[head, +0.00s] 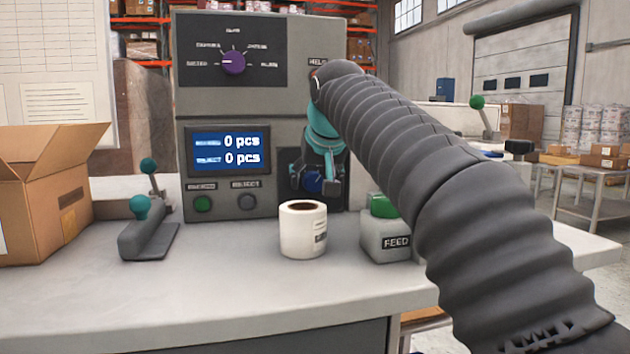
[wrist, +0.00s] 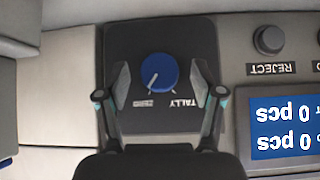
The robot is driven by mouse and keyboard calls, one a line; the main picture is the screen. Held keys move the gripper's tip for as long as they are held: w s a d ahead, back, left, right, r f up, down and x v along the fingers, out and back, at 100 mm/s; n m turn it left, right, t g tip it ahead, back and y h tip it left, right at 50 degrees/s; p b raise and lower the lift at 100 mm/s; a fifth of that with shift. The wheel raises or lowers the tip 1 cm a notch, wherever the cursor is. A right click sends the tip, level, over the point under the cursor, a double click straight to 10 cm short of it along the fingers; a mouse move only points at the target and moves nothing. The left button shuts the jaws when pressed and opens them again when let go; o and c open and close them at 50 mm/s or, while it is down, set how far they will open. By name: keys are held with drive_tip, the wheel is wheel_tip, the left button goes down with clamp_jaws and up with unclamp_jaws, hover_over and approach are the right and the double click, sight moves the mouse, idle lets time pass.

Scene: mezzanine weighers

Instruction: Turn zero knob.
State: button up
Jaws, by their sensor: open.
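A blue knob (head: 312,182) sits on a dark plate at the lower right of the grey machine front, partly hidden by my gripper (head: 318,187). In the wrist view, turned upside down, the round blue knob (wrist: 160,72) has a white pointer line toward the lower left. The plate (wrist: 160,35) reads TALLY beside a second, unreadable label. My gripper (wrist: 162,78) is open, with one finger on each side of the knob and visible gaps to it. A purple knob (head: 232,62) is on the upper panel, with several labels around it.
A display (head: 228,150) reads 0 pcs twice, above a green button (head: 203,204) and a grey REJECT button (wrist: 269,39). A label roll (head: 303,232) and a FEED box (head: 385,240) stand in front. A lever unit (head: 148,235) and an open carton (head: 45,195) are left.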

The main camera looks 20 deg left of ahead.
drive_tip(key=c, duration=1.1)
drive_tip(key=shift+s+a+r+n+h+p, duration=0.15)
drive_tip(key=shift+n+h+p, duration=0.2)
drive_tip(key=shift+p, duration=0.25)
drive_tip(key=shift+c, duration=0.2)
drive_tip(key=shift+f+n+t+h+p, duration=0.2)
drive_tip(key=shift+n+t+h+p, duration=0.35)
drive_tip(key=shift+t+h, duration=0.6)
drive_tip(key=o, duration=1.1)
drive_tip(key=shift+o, duration=0.2)
drive_tip(key=shift+s+r, duration=0.1)
